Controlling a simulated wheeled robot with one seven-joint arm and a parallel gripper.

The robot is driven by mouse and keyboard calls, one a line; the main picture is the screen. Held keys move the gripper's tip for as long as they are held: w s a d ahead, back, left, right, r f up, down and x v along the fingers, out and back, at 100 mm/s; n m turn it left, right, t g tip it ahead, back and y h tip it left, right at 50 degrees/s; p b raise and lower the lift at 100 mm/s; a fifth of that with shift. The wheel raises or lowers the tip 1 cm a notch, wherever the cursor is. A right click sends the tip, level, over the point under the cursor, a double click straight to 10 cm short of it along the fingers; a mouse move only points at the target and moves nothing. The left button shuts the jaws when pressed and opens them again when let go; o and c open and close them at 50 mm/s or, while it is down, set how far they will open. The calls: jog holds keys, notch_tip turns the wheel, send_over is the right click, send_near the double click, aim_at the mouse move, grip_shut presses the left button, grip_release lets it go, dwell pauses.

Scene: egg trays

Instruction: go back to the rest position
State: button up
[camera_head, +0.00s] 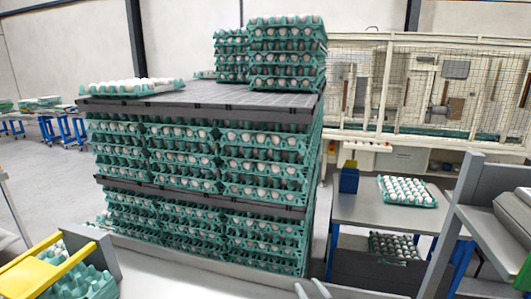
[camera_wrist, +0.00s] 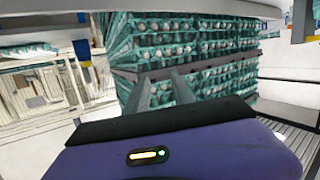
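My gripper (camera_head: 309,285) shows at the bottom edge of the head view as two grey fingertips with a gap between them. In the wrist view my gripper (camera_wrist: 158,78) is open, with nothing between its fingers. The large stack of green egg trays (camera_head: 200,160) stands behind it, in layers split by dark grey sheets. The same stack fills the upper middle of the wrist view (camera_wrist: 190,45), which looks upside down. On its top sheet (camera_head: 200,95) lie a single egg tray (camera_head: 131,88) at the left and two shorter tray stacks (camera_head: 287,55) at the back right.
A grey table (camera_head: 385,214) at the right holds an egg tray (camera_head: 407,192) and a blue bin (camera_head: 349,178); another egg tray (camera_head: 394,247) sits below. Grey shelving (camera_head: 480,220) stands at the right edge. A yellow frame (camera_head: 45,268) with green trays is at lower left.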

jog(key=s+d+f+m+h+b, duration=0.1)
jog(key=s+d, duration=0.2)
jog(key=s, duration=1.2)
jog(key=s+d+f+m+h+b, duration=0.1)
jog(key=s+d+f, duration=0.1)
jog(key=s, duration=1.3)
jog(key=s+d+f+m+h+b, duration=0.1)
jog(key=s+d, duration=0.3)
jog(key=s, duration=1.1)
jog(key=shift+d+f+m+h+b, duration=0.3)
jog(key=shift+d+f+h+b, duration=0.1)
jog(key=shift+b, duration=0.2)
jog(key=shift+s, duration=0.1)
